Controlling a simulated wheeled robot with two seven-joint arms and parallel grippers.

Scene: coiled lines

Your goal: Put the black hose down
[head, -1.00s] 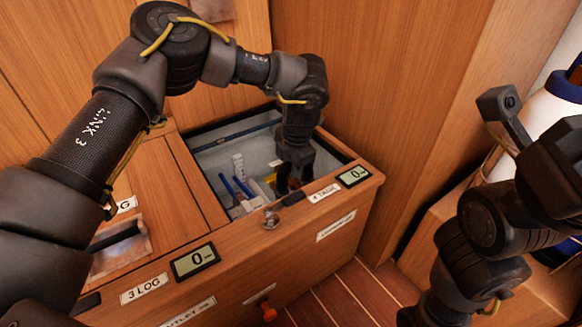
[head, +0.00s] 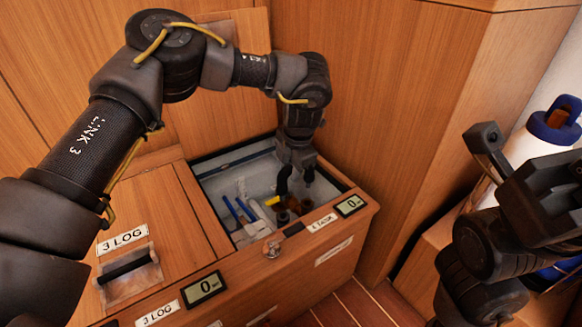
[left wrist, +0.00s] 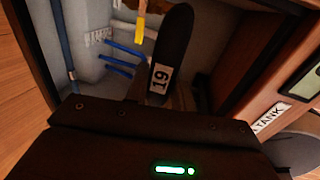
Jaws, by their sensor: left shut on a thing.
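The black hose (left wrist: 174,40) shows in the left wrist view as a dark, rounded length with a white tag reading 19. In the head view it is a dark piece (head: 282,183) at my left gripper (head: 295,178). That gripper points down into the open tank compartment (head: 208,190) and is shut on the hose. The fingers and hose are hard to tell apart there. The compartment floor under it is partly hidden. Part of my right arm (head: 490,225) is at the right, outside the compartment; its jaws do not show clearly.
Blue pieces (head: 240,208) and a yellow-ended piece (head: 272,200) are in the compartment left of my gripper. Brown round things (head: 292,206) are below it. A closed lid marked 3 LOG (head: 170,215) lies to the left. A white bottle with a blue top (head: 545,135) stands at right.

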